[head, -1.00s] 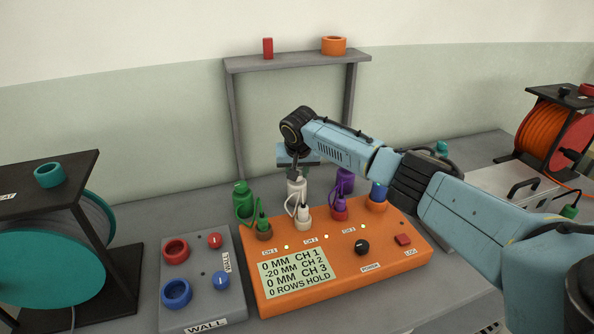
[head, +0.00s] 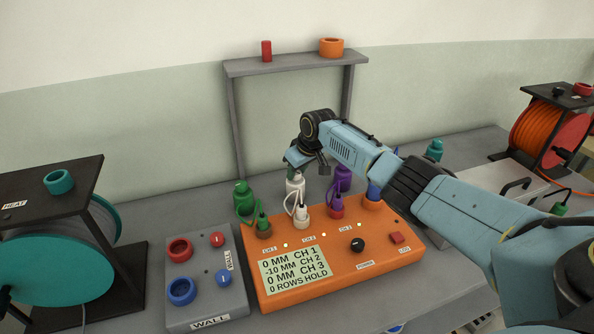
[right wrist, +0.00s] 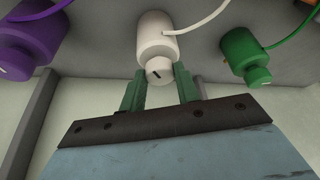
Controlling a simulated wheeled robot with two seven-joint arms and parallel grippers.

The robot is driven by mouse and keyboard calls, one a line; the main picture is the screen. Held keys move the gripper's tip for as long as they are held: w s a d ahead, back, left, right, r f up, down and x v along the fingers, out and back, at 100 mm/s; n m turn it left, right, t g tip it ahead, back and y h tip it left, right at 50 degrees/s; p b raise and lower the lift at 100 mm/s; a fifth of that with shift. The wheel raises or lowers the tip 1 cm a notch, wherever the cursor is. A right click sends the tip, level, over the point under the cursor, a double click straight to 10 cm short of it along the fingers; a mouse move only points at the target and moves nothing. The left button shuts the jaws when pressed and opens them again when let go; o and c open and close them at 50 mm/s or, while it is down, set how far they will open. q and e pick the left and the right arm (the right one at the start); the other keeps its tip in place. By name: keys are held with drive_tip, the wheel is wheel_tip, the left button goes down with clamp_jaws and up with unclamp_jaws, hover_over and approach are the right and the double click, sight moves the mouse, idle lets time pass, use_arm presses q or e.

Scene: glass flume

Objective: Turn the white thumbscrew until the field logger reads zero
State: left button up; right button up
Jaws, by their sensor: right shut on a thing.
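The white thumbscrew (right wrist: 158,70) is the small slotted knob on the end of the white sensor body (right wrist: 168,36), which also shows behind the logger in the head view (head: 295,184). My right gripper (right wrist: 160,82) has its green fingers on both sides of the thumbscrew and is shut on it. In the head view the right gripper (head: 297,160) comes down over the white sensor, and the thumbscrew is hidden there. The orange field logger (head: 408,254) reads 0 MM CH 1, -10 MM CH 2, 0 MM CH 3, 0 ROWS HOLD. My left gripper is not in view.
The green sensor (head: 242,194) and the purple sensor (head: 343,178) stand close on either side of the white one. A grey WALL box (head: 205,302) is left of the logger. A grey shelf frame (head: 290,64) stands behind.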

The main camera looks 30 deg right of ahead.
drive_tip(key=shift+n+y, duration=0.3)
drive_tip(key=shift+n, duration=0.4)
drive_tip(key=o, duration=1)
drive_tip(key=shift+c, duration=0.2)
drive_tip(key=shift+s+d+r, duration=0.1)
drive_tip(key=shift+s+r, duration=0.1)
drive_tip(key=shift+r, duration=0.4)
drive_tip(key=p+v, duration=0.1)
drive_tip(key=v, duration=1.1)
drive_tip(key=shift+p, duration=0.4)
drive_tip(key=shift+w+r, duration=0.1)
drive_tip(key=shift+w, duration=0.05)
